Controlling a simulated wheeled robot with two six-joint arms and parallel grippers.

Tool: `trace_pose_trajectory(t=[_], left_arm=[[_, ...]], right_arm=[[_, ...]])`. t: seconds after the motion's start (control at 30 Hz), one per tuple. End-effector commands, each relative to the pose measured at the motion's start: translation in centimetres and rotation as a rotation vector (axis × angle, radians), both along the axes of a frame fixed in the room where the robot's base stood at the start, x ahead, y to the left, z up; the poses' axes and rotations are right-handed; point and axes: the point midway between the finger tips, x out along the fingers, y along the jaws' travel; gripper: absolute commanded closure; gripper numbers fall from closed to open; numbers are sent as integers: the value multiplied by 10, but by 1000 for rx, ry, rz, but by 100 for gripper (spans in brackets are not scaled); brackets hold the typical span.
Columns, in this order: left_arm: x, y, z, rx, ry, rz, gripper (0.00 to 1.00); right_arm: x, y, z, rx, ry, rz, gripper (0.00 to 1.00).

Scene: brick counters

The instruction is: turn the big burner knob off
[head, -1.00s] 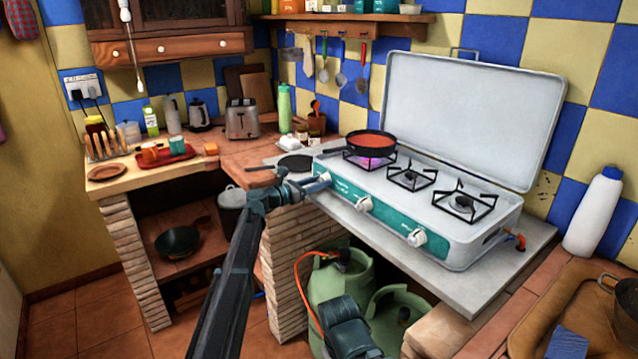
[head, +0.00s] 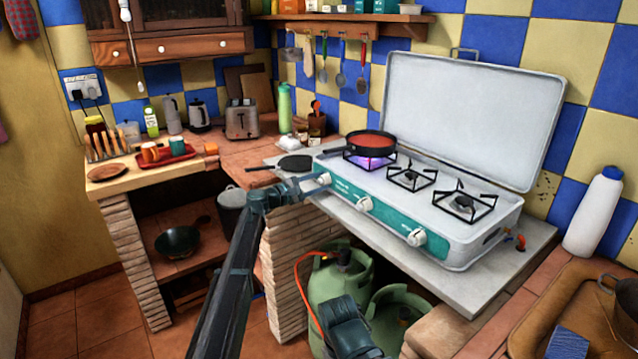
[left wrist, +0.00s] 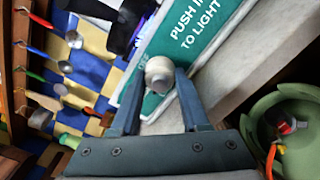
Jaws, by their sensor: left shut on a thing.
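The camping stove (head: 455,245) has a teal front panel with three white knobs. My left gripper (head: 312,184) is at the leftmost knob (head: 324,179), below the burner with the pan. In the left wrist view the two fingers (left wrist: 160,88) are shut on this white knob (left wrist: 160,72), one on each side, beside the words "PUSH IN TO LIGHT". A purple-blue flame (head: 369,163) shows on the left burner under a black pan of red sauce (head: 371,143). The middle knob (head: 364,204) and right knob (head: 417,237) are untouched.
The open stove lid (head: 465,115) stands behind the burners. A flat black pan (head: 295,163) lies on the counter left of the stove. Green gas bottles (head: 340,283) with an orange hose stand below. A white bottle (head: 594,212) is at the right.

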Motion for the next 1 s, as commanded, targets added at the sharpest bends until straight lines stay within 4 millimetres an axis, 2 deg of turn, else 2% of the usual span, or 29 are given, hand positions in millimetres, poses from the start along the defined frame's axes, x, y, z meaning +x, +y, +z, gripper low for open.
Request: trace_pose_trajectory(t=[1.0], left_arm=[[-1,0,0,570,-782,-1,100]], right_arm=[[0,0,0,0,0,0,50]])
